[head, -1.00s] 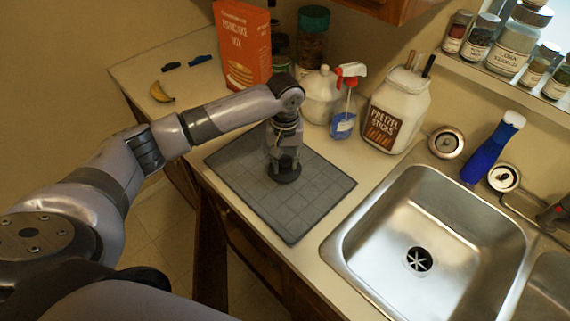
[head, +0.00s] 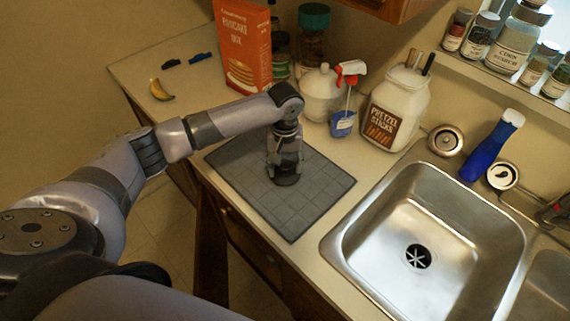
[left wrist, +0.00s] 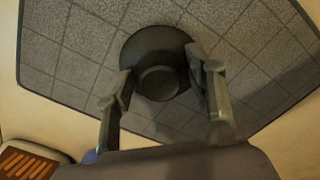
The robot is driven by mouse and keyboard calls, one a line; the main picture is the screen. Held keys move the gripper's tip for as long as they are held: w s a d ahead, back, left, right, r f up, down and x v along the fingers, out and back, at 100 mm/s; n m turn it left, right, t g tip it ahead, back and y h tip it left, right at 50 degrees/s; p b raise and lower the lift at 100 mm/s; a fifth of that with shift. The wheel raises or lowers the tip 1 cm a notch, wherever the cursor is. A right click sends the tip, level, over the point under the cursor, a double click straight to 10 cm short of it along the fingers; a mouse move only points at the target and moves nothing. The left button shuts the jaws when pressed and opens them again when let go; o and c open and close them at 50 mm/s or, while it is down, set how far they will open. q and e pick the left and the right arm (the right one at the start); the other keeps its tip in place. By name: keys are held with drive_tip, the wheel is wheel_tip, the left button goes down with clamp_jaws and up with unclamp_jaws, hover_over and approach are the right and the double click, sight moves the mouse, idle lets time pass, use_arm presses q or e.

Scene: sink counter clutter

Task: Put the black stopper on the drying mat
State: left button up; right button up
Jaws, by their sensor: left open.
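The black stopper (head: 286,180) is a round dark disc with a raised knob. It rests on the grey gridded drying mat (head: 313,208), near the mat's middle. In the left wrist view the stopper (left wrist: 150,45) lies flat on the mat (left wrist: 255,55), knob facing me. My left gripper (head: 285,166) points down just above the stopper. Its open fingers (left wrist: 160,88) show on either side of the knob in the left wrist view; whether they touch it, I cannot tell. My right gripper is not in view.
A spray bottle (head: 344,121), a white canister (head: 321,95) and a pretzel jar (head: 397,108) stand behind the mat. A pancake mix box (head: 243,50) stands at the back left. The steel sink (head: 385,235) is to the right. The mat's front is bare.

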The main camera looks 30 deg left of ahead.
sight(285, 164)
use_arm(q)
wheel_tip(285, 164, up, 12)
drive_tip(key=b, duration=0.2)
drive_tip(key=shift+r, duration=0.2)
drive_tip(key=shift+f, duration=0.1)
idle(0.6)
